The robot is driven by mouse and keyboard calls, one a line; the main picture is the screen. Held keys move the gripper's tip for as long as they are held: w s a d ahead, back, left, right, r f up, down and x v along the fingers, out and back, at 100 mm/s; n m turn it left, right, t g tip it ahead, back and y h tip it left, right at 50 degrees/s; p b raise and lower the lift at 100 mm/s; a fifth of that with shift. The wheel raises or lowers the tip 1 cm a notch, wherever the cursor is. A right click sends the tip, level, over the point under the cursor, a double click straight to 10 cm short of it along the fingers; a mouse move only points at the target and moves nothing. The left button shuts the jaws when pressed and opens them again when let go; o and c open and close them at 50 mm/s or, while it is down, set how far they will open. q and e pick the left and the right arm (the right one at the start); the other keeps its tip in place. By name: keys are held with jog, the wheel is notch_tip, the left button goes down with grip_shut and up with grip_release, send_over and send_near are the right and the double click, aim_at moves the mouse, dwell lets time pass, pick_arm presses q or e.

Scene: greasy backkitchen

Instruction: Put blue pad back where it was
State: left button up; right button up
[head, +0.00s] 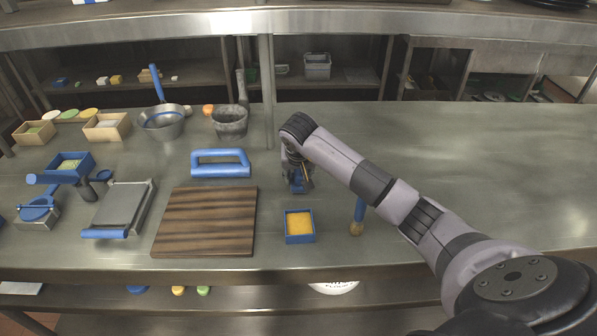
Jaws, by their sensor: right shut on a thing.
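My right gripper (298,178) points down over the steel counter, right of the blue handled frame and behind the small blue box. It is shut on a small blue thing (297,187), which I take to be the blue pad. The fingers and wrist hide much of it, so its full shape does not show. I cannot tell whether it touches the counter. My left gripper is not in view.
A blue handled frame (221,170) and a striped wooden board (205,222) lie to the left. A blue box with orange contents (286,227) and a blue-handled brush (357,217) stand in front. The steel counter (490,160) is clear on the right.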

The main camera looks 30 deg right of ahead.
jog(key=shift+f, duration=0.15)
jog(key=o, duration=1.1)
jog(key=shift+r, duration=0.65)
jog(key=b+v, duration=0.1)
jog(key=v, duration=1)
